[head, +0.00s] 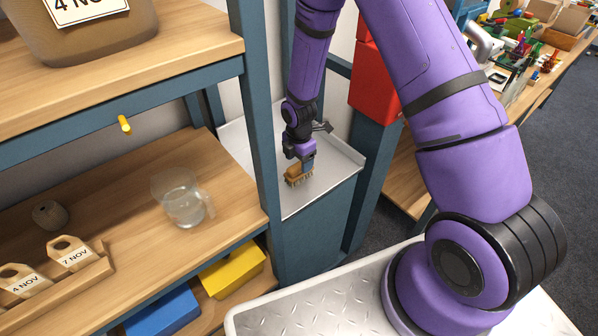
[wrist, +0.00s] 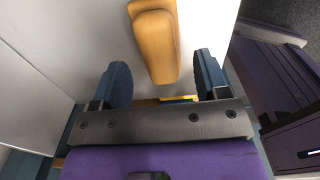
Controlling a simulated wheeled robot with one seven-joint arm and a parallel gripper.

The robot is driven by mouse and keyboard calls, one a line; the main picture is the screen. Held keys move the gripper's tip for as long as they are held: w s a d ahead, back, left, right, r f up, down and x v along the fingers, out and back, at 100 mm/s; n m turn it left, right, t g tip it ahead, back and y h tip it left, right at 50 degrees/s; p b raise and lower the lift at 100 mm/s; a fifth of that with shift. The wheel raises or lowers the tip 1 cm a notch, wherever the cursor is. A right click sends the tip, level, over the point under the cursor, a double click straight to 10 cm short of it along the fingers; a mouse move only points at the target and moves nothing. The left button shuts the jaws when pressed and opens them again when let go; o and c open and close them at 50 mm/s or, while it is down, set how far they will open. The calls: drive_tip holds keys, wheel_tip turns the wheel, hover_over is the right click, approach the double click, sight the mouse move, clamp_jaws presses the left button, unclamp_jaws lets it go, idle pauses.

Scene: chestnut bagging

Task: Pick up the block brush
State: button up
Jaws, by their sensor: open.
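The block brush (head: 298,176) has a wooden block with bristles beneath it and sits on a grey metal shelf (head: 322,186) behind the blue post. In the wrist view the wooden top of the brush (wrist: 155,45) lies ahead of and partly between the two blue finger pads. My gripper (head: 304,165) is right above the brush in the head view, pointing down. In the wrist view its fingers (wrist: 160,85) are apart, with a gap on each side of the wood. I cannot tell how far down the fingers reach beside the block.
Blue posts (head: 256,120) stand close to the left of my arm. A red box (head: 375,85) hangs to the right. A clear jug (head: 183,198) and tags (head: 72,255) sit on the wooden shelf. Yellow (head: 232,270) and blue bins (head: 162,312) are below.

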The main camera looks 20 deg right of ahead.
drive_tip(key=shift+f, duration=1.3)
drive_tip(key=c, duration=0.9)
drive_tip(key=shift+r, duration=0.15)
drive_tip(key=shift+c, duration=0.2)
drive_tip(key=shift+r, duration=0.65)
wheel_tip(320, 180, up, 2)
drive_tip(key=s+r, duration=0.1)
drive_tip(key=s, duration=1.5)
drive_tip(key=shift+r, duration=0.2)
